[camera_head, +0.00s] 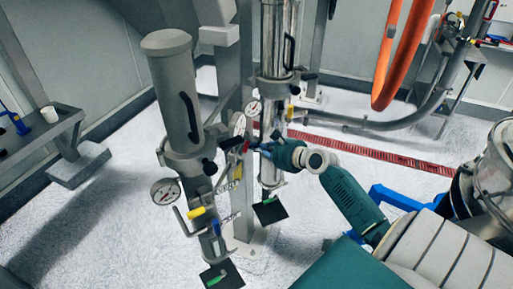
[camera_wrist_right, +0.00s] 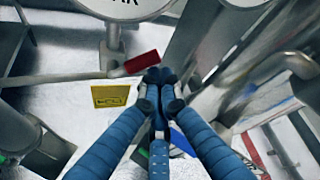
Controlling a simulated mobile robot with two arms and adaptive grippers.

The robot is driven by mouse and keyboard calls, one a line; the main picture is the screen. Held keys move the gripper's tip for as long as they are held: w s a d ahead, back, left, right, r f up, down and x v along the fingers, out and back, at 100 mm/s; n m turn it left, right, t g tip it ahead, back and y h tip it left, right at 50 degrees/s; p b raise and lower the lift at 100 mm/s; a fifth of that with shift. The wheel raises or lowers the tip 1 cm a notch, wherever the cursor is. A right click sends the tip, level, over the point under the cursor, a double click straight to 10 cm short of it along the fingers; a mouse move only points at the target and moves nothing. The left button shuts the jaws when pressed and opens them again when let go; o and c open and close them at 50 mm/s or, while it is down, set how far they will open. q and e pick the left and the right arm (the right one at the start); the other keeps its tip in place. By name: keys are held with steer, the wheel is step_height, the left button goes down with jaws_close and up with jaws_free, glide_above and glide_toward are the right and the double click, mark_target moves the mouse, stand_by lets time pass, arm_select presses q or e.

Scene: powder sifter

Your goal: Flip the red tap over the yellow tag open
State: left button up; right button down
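The red tap (camera_wrist_right: 136,64) has a red grip on a pale metal lever that reaches in from the left in the right wrist view. A yellow tag (camera_wrist_right: 110,96) with a dark symbol hangs just below it. My right gripper (camera_wrist_right: 158,78) has its blue fingertips drawn together, just right of and below the red grip's end. I see nothing between the fingertips, and cannot tell whether they touch the tap. In the head view my right gripper (camera_head: 252,151) reaches from the right to the valve area, where the tap is small and partly hidden. My left gripper is not in view.
A second metal column (camera_head: 277,45) stands behind. An orange ring (camera_head: 390,55) hangs at the upper right.

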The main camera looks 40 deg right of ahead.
mark_target(247, 141)
steer(key=shift+a+r+n, duration=0.1)
steer(key=shift+r+n, duration=0.15)
steer(key=shift+n, duration=0.15)
steer(key=n+t, duration=0.1)
steer(key=a+r+n+t+h+b, duration=0.1)
steer(key=s+n, duration=0.1)
steer(key=shift+a+r+n+t+h+b, duration=0.25)
steer(key=shift+r+n+t+h+b, duration=0.1)
steer(key=shift+n+t+h, duration=0.05)
steer(key=shift+a+r, duration=0.15)
stand_by(0.3)
steer(key=shift+s+a+r+p, duration=0.15)
steer(key=shift+s+a+p, duration=0.1)
steer(key=shift+a+p, duration=0.25)
stand_by(0.8)
steer(key=shift+s+d, duration=0.1)
